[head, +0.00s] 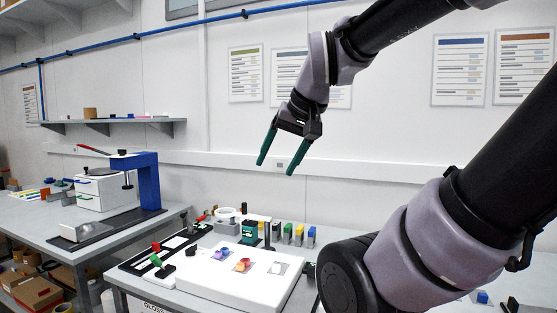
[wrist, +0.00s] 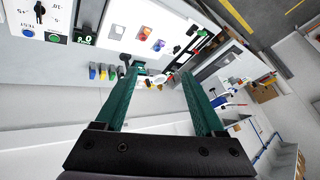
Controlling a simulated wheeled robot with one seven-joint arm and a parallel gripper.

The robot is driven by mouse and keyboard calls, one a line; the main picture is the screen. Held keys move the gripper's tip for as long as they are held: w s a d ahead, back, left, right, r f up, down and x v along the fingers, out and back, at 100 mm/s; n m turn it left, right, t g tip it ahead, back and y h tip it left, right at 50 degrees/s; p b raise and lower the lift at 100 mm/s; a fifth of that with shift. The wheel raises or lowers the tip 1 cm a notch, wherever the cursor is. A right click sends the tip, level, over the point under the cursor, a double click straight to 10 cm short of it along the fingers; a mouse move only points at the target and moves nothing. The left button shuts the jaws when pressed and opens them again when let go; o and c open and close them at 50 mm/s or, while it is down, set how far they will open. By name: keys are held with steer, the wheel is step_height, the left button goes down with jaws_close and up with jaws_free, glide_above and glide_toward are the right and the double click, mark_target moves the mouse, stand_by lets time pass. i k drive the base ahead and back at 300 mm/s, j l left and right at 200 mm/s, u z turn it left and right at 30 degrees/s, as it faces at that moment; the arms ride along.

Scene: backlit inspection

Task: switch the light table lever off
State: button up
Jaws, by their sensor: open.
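The light table (head: 215,287) is a white box on the bench, with small purple, orange and grey pieces on top; it also shows in the wrist view (wrist: 135,13). A short green-ended handle (head: 155,260) on a dark base stands by its left side, and a dark part (head: 309,269) shows at its right edge. I cannot tell which of these is the lever, or its position. My gripper (head: 277,168) is open and empty, high above and behind the light table, its green fingers apart; it also fills the lower wrist view (wrist: 163,85).
Coloured blocks (head: 299,235), a dark post (head: 267,235) and a teal item (head: 249,231) stand behind the light table. A blue press (head: 148,182) is on the left bench. A wall shelf (head: 115,122) is at back left. Air around my gripper is clear.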

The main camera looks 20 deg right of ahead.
mark_target(157, 262)
steer(key=j+u, duration=0.1)
steer(key=u, duration=0.3)
steer(key=i+u, duration=0.15)
steer(key=u, duration=0.25)
steer(key=i+j+u, duration=0.1)
steer(key=u, duration=0.35)
steer(key=i+u, duration=0.1)
steer(key=u, duration=0.3)
steer(key=i, duration=0.95)
steer(key=i+j, duration=0.1)
steer(key=i, duration=0.85)
steer(key=i+z, duration=0.1)
steer(key=i, duration=0.9)
steer(key=i+j, duration=0.2)
steer(key=i, duration=0.75)
steer(key=i+z, duration=0.2)
steer(key=z, duration=4.35)
steer(key=i+l+u, duration=0.15)
steer(key=l, duration=0.25)
